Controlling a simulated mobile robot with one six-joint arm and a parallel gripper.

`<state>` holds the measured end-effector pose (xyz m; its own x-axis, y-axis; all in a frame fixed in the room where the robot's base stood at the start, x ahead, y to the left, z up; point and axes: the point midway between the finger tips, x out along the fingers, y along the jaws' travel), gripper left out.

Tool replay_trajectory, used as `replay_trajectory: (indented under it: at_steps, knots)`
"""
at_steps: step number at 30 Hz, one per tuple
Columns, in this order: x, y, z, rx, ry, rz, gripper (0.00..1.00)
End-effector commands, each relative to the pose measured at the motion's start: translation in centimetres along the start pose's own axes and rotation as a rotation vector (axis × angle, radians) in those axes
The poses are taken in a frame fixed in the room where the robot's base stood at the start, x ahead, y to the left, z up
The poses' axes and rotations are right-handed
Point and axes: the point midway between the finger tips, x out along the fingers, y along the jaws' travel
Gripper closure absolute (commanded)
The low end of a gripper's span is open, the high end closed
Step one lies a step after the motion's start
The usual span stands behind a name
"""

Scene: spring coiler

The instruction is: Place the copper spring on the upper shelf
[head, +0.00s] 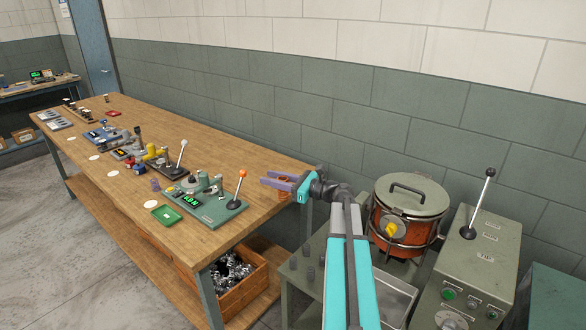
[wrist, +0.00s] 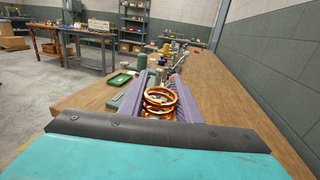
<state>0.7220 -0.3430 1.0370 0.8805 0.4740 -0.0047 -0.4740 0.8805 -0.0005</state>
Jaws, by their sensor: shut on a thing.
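My gripper (head: 272,181) has two purple fingers and reaches over the near right end of the wooden workbench. It is shut on the copper spring (head: 284,188), an orange-brown coil. In the wrist view the copper spring (wrist: 160,103) sits between the fingers, its round coils facing the camera; its lower part is partly hidden by the dark edge of my gripper. A tall grey shelf rack (wrist: 133,27) stands far off in the wrist view with several small items on its levels. I cannot tell whether it holds the upper shelf.
The workbench (head: 195,118) carries several small machines, including a green one with an orange-knobbed lever (head: 226,203), and a green tray (head: 166,214). A round pot (head: 408,215) and a grey-green control cabinet (head: 464,262) stand at right. Floor at left is clear.

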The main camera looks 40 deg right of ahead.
Motion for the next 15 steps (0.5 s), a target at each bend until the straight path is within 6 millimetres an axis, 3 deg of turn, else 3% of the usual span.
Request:
replay_trajectory:
  at_steps: [1, 6, 15]
  knots:
    - [1.1, 2.0, -1.2, 0.003, 0.000, 0.027, 0.95]
    - [4.6, 7.8, -4.1, 0.002, 0.001, 0.112, 0.95]
    - [9.2, 18.8, -8.9, 0.001, -0.001, 0.266, 0.95]
